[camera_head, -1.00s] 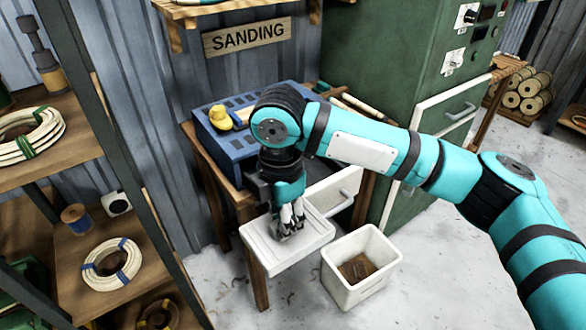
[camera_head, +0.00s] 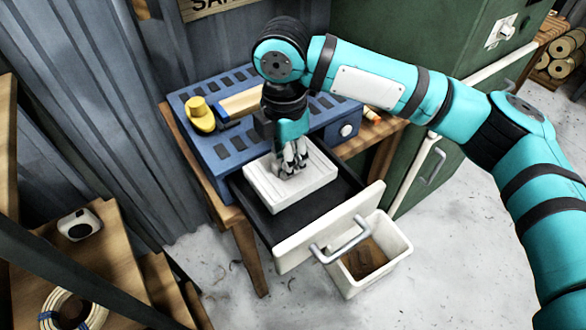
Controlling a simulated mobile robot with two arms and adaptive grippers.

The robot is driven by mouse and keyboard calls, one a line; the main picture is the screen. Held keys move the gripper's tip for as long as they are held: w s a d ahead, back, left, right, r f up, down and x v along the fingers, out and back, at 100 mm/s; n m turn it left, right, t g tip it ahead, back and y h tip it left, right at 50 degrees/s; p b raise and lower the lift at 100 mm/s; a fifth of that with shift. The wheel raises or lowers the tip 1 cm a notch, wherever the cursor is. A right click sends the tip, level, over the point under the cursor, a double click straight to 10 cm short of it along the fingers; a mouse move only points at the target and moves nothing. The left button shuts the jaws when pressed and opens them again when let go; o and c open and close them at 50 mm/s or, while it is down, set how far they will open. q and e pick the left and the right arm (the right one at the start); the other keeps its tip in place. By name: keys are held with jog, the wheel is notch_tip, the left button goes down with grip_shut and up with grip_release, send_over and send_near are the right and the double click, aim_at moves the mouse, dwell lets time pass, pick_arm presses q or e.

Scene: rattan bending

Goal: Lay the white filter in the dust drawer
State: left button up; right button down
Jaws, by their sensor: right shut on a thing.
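The white filter (camera_head: 276,196) is a flat white slab with ridges on top. It is within the outline of the open dust drawer (camera_head: 262,220), toward its back. I cannot tell whether it touches the drawer floor. The drawer has a dark inside and a white front with a metal handle (camera_head: 346,240), and comes out of the blue sanding unit (camera_head: 215,148). My right gripper (camera_head: 293,168) points down and is shut on the filter's top. My left gripper is not in view.
A white bin (camera_head: 395,262) with brown dust stands on the floor under the drawer front. The green cabinet (camera_head: 390,60) is close on the right. A yellow knob-like thing (camera_head: 200,114) sits on the unit. A wooden shelf (camera_head: 75,270) is at lower left.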

aim_at(286, 181)
jog(key=f, duration=0.2)
jog(key=s+f, duration=0.1)
jog(key=f, duration=0.2)
jog(key=shift+s+p, duration=0.1)
jog(key=shift+p, duration=0.25)
jog(key=shift+f, duration=0.3)
notch_tip(286, 181, down, 4)
jog(key=shift+r, duration=0.15)
jog(key=c, duration=1.5)
grip_release()
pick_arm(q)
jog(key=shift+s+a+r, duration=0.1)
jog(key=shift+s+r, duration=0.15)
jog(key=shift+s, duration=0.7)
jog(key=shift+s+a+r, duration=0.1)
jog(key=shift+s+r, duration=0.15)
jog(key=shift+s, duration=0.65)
pick_arm(e)
jog(key=o, duration=0.4)
jog(key=shift+c, duration=0.2)
